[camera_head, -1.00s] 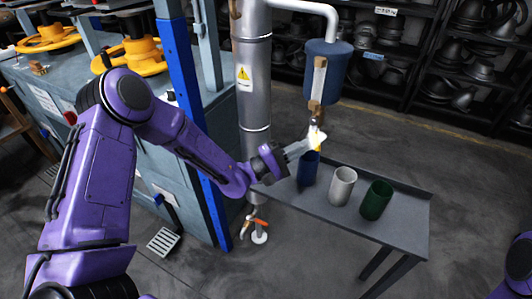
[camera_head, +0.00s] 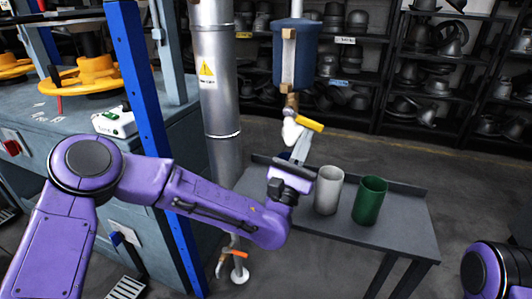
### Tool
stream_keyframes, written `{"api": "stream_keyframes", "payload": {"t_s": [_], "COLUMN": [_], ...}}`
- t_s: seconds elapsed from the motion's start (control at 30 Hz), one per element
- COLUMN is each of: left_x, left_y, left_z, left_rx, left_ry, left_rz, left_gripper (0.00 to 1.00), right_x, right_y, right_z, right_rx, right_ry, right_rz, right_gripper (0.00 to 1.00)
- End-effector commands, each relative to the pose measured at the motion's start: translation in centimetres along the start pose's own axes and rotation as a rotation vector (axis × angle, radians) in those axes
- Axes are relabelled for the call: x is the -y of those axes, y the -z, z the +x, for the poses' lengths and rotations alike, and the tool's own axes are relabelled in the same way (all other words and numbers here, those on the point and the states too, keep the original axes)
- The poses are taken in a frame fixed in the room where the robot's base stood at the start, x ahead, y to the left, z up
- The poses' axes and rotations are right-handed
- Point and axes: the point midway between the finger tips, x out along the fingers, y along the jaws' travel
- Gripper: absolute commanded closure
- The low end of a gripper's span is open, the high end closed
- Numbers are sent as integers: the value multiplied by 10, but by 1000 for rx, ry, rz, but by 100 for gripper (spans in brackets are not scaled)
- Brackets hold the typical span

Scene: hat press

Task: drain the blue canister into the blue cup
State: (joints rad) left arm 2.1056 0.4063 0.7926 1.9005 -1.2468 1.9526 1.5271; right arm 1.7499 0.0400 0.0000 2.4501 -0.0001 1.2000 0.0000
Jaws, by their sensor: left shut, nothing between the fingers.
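The blue canister (camera_head: 298,62) hangs upright at the top centre, with a pale vertical strip on its front. Below it is a brass outlet with a white part and a yellow valve handle (camera_head: 309,124). The handle points right, nearly level. The blue cup (camera_head: 285,157) stands under the outlet on the grey table, mostly hidden behind my left gripper. My left gripper (camera_head: 301,144) is shut and empty, fingers pointing up just below the handle. I cannot tell whether they touch it. I cannot make out liquid. My right gripper is out of view.
A white cup (camera_head: 328,190) and a green cup (camera_head: 369,201) stand right of the blue cup on the grey table (camera_head: 405,225). A grey pipe (camera_head: 216,90) and blue post (camera_head: 150,110) rise to the left. Shelves of hat moulds (camera_head: 435,70) line the back.

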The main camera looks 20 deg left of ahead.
Motion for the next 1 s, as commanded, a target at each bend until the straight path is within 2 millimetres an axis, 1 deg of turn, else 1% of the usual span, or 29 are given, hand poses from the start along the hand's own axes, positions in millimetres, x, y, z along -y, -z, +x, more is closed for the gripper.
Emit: {"api": "stream_keyframes", "payload": {"t_s": [0.03,0.2,0.33,0.6,1.0], "left_x": [2,5,6,7,7], "left_y": [3,-3,-7,-10,-11], "left_z": [-2,4,7,11,12], "left_rx": [1,1,1,1,0], "left_ry": [-27,-99,-138,-177,-181], "left_rz": [-24,-96,-135,-173,-176], "left_gripper": [100,100,100,100,100], "right_x": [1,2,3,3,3], "right_y": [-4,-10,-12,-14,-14], "right_z": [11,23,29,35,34], "right_rx": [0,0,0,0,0], "right_ry": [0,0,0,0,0], "right_rz": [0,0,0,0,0], "right_gripper": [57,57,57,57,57]}}
